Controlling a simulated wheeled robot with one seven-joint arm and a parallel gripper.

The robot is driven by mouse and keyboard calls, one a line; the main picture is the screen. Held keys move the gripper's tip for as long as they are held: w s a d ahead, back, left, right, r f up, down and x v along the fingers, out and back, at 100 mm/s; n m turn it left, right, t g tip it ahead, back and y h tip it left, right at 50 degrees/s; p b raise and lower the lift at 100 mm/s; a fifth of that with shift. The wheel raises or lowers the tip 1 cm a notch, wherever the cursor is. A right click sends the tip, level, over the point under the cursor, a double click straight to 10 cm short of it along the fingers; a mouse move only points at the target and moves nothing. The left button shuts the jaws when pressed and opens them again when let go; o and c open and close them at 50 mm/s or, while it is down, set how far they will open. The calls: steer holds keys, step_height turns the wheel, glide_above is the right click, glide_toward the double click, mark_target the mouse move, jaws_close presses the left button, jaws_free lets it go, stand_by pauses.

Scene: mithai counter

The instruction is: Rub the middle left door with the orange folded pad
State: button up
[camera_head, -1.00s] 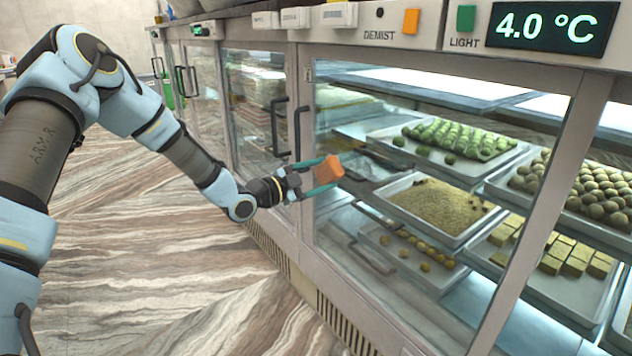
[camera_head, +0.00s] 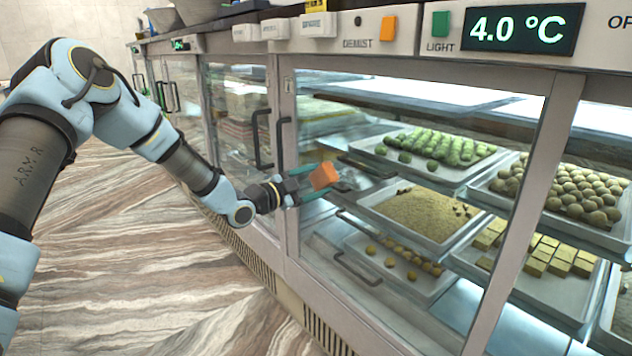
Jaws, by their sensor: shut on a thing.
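My gripper (camera_head: 318,180) is shut on the orange folded pad (camera_head: 325,175), with teal fingers on either side of it. The pad is in front of the large glass door (camera_head: 318,262) of the display counter, right of that door's dark handle (camera_head: 283,145). I cannot tell whether the pad touches the glass. A narrower-looking glass door (camera_head: 238,100) with its own handle (camera_head: 262,140) stands just to the left, and more doors recede further left. Which of these is the middle left door is not marked.
Behind the glass are trays of green sweets (camera_head: 436,148), crumbly sweets (camera_head: 416,215) and yellow blocks (camera_head: 540,255). Above are an orange switch (camera_head: 388,28), a green switch (camera_head: 441,24) and a temperature display (camera_head: 520,28). The striped floor (camera_head: 140,260) left of the counter is clear.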

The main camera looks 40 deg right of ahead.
steer(key=shift+d, duration=0.7)
